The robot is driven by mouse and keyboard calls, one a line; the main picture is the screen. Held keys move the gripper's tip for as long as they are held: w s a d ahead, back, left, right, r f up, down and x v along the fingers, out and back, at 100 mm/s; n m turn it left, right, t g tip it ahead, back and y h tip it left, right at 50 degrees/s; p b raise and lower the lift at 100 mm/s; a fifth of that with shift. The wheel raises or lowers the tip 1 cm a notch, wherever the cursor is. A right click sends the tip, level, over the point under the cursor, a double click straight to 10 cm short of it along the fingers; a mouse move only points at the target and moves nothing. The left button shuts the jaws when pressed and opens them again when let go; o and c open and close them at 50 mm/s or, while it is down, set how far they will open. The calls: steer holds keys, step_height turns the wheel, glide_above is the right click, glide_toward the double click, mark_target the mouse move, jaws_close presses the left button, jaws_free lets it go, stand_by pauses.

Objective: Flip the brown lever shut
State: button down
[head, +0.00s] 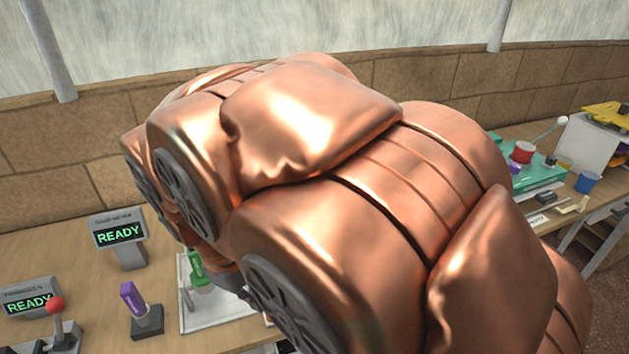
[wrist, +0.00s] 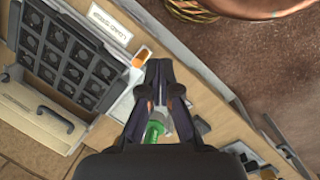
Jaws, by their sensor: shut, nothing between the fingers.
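I cannot make out a clearly brown lever in either view. In the wrist view a small orange-topped piece (wrist: 141,57) sits just beyond and left of my gripper's tips. I cannot tell whether it is the lever. My gripper (wrist: 160,68) is shut and empty, pointing at the bench edge. A green handle (wrist: 154,130) shows partly behind its fingers. In the head view my copper arm covers the middle of the bench and hides my gripper. A green handle (head: 195,264) on a white plate (head: 215,310) shows beside the arm.
In the head view a purple handle (head: 131,297), a red-ball joystick (head: 56,306) and a READY display (head: 119,236) stand at left. A teal tray (head: 540,172) and blue cup (head: 587,181) are at right. The wrist view shows a dark socketed rack (wrist: 65,52) left of my gripper.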

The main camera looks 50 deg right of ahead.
steer(key=w+d+n+h+b, duration=0.1)
steer(key=w+d+n, duration=0.3)
steer(key=d, duration=0.6)
steer(key=w+d+f+n+g+h+b, duration=0.1)
steer(key=w+d+n+h, duration=0.3)
steer(key=w+d, duration=0.5)
steer(key=w+d+n+g+h+b, duration=0.1)
steer(key=w+d+n+h+b, duration=0.1)
steer(key=w+d, duration=0.5)
steer(key=d+n+h, duration=0.1)
steer(key=d+n, duration=0.1)
steer(key=d, duration=0.2)
steer(key=shift+f, duration=0.15)
steer(key=shift+d, duration=0.15)
steer(key=d+r+p+x, duration=0.1)
steer(key=r+p+x, duration=0.1)
steer(key=x, duration=1)
steer(key=shift+s+d, duration=0.45)
steer(key=shift+s, duration=0.05)
